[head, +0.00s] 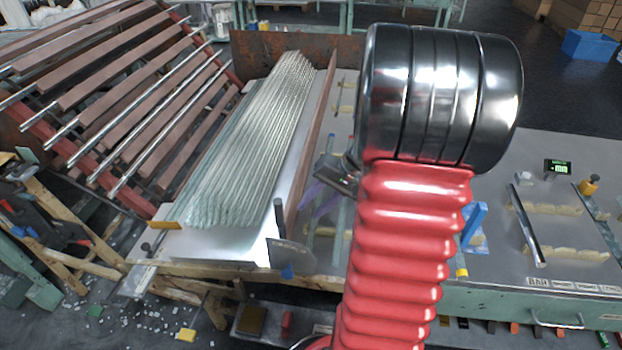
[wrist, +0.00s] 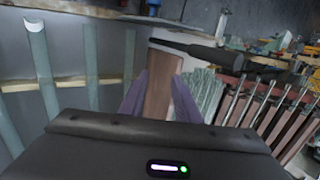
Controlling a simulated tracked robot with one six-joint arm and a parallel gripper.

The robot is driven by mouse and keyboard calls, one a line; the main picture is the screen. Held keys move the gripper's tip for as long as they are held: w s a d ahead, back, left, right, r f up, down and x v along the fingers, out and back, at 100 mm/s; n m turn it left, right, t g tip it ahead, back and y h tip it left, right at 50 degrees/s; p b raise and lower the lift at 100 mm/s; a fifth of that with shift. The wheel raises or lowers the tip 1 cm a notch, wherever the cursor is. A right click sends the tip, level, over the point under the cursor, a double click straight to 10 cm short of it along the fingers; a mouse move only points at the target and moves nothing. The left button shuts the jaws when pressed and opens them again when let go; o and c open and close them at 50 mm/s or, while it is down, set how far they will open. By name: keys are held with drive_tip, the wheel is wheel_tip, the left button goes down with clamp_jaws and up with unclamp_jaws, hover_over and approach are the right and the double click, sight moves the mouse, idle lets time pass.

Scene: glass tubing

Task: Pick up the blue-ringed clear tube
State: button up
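Several separate clear, greenish tubes lie spaced apart on the bench; in the wrist view one tube (wrist: 41,58) is at the far left, another tube (wrist: 91,65) is right of it, and a third (wrist: 129,55) is beside my left finger. I cannot make out a blue ring on any of them. In the head view a pale tube (head: 341,236) shows beside my arm. My gripper (wrist: 161,82) has two purple fingers spread apart with nothing held between them. A brown strip shows behind the gap. In the head view my gripper (head: 320,193) is small and partly hidden by my arm.
A large stack of glass tubes (head: 245,150) lies on a metal sheet left of the brown divider (head: 318,130). A slatted rack (head: 110,85) stands at the far left. At right are a metal rod (head: 527,225) and a blue bracket (head: 474,222). My arm hides the bench's middle.

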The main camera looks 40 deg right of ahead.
drive_tip(key=w+d+f+m+t+h, duration=0.1)
drive_tip(key=d+f+t, duration=0.2)
drive_tip(key=d, duration=0.7)
drive_tip(key=w+d+f+m+t+h, duration=0.1)
drive_tip(key=d+f+t, duration=0.2)
drive_tip(key=d, duration=0.8)
drive_tip(key=shift+d+f+m+t, duration=0.2)
drive_tip(key=shift+f+m+t, duration=0.1)
drive_tip(key=shift+t, duration=0.1)
drive_tip(key=x, duration=0.8)
drive_tip(key=shift+w+f, duration=0.2)
drive_tip(key=shift+w, duration=0.05)
drive_tip(key=shift+x, duration=2.65)
drive_tip(key=shift+s+a, duration=0.1)
drive_tip(key=shift+f, duration=0.1)
